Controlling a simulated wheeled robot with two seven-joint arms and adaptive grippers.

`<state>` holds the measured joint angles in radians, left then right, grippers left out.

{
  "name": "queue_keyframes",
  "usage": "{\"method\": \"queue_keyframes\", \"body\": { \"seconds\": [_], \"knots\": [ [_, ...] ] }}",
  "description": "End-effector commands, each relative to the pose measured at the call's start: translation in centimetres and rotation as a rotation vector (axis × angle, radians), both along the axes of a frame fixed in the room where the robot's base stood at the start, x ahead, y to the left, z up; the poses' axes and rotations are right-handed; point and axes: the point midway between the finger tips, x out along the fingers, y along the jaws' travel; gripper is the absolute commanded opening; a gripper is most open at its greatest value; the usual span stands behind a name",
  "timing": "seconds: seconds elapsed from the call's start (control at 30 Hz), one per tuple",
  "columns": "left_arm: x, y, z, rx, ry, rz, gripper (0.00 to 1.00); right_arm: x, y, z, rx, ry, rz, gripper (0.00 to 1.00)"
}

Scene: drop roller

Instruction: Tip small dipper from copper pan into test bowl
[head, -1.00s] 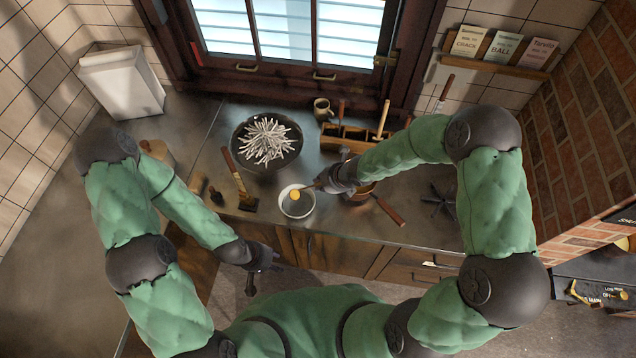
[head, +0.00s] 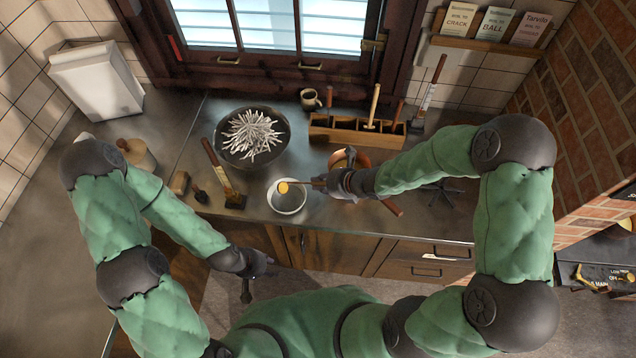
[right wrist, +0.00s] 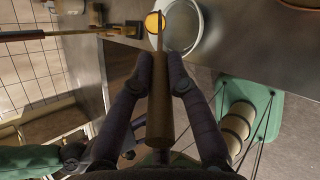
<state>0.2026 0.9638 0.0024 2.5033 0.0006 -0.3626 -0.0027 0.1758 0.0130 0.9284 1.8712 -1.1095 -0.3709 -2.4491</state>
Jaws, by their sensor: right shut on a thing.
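My right gripper (head: 335,184) is shut on the handle of the small dipper (right wrist: 160,105), and the two fingers close on it in the right wrist view. The dipper's round cup (head: 283,187) looks yellow-orange and is over the back left part of the white test bowl (head: 301,206). The bowl also shows in the right wrist view (right wrist: 197,38), right of the cup. I cannot tell the cup's height or whether anything is in it. The copper pan (head: 362,158) is behind my right gripper and partly hidden by it. My left gripper (head: 258,281) is open and empty, in front of the counter.
A dark pan of pale sticks (head: 253,160) stands behind the bowl. A wooden-handled tool (head: 222,175) is left of the bowl. A wooden tool rack (head: 335,130) and a mug (head: 311,98) stand near the window. The copper pan's handle (head: 393,207) points toward the counter's front edge.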

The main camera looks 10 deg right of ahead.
Motion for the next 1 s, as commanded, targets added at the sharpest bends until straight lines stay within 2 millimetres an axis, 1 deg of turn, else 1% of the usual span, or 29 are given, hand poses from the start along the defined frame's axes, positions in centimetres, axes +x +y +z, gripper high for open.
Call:
{"method": "queue_keyframes", "body": {
  "seconds": [0.03, 1.0],
  "knots": [
    [0.0, 0.0, -0.7, 0.000, 0.000, 0.000, 0.40, -0.1, -0.1, -0.5, 0.009, -0.009, -0.002, 0.00],
    [0.0, 0.0, -8.2, 0.000, 0.000, 0.000, 0.40, -1.9, -2.0, -3.3, 0.164, -0.165, -0.003, 0.00]
  ]
}}
